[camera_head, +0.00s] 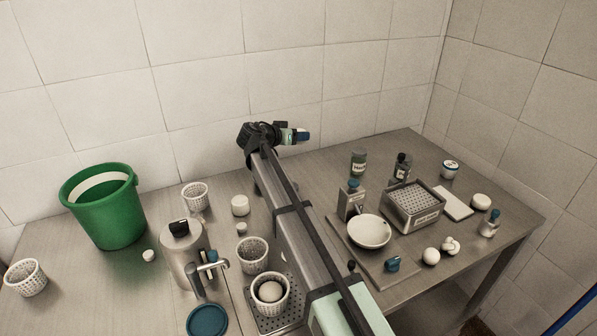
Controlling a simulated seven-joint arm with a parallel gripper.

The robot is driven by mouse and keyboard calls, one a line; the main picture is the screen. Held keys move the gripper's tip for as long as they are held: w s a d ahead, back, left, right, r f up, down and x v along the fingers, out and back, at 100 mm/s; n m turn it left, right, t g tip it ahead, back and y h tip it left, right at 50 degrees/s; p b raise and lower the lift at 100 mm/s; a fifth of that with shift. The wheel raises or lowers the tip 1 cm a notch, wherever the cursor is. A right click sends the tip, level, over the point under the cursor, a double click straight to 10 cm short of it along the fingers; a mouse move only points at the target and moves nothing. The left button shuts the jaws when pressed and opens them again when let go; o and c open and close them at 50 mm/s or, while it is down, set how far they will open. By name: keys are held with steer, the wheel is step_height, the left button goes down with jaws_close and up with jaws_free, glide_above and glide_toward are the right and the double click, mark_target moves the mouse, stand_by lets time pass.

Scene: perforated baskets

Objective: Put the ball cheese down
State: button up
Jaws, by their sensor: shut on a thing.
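My arm reaches from the bottom of the head view toward the back wall. Its far end is a dark joint with a pale green and blue piece pointing right. I cannot make out my gripper's fingers or anything held in them; they seem hidden behind the arm. I cannot pick out the ball cheese for certain. A pale round ball (270,291) sits inside a white perforated basket (284,303) left of the arm. Another white ball (431,256) lies on the table at the right, beside a small white cluster (451,244).
More perforated baskets stand at left (26,278), at the back (195,197) and beside the arm (252,256). A green bucket (118,225), metal jug (181,262), white bowl (368,232) and grey crate (414,217) crowd the table.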

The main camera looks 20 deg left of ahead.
steer(key=shift+f, duration=4.95)
steer(key=shift+f, duration=0.6)
steer(key=o, duration=1.1)
steer(key=shift+f, duration=0.1)
steer(key=shift+c, duration=0.2)
steer(key=shift+r, duration=0.2)
steer(key=shift+r+v, duration=0.2)
steer(key=shift+v, duration=1.75)
steer(key=shift+r+v, duration=0.15)
steer(key=shift+v, duration=1.85)
steer(key=shift+w, duration=0.15)
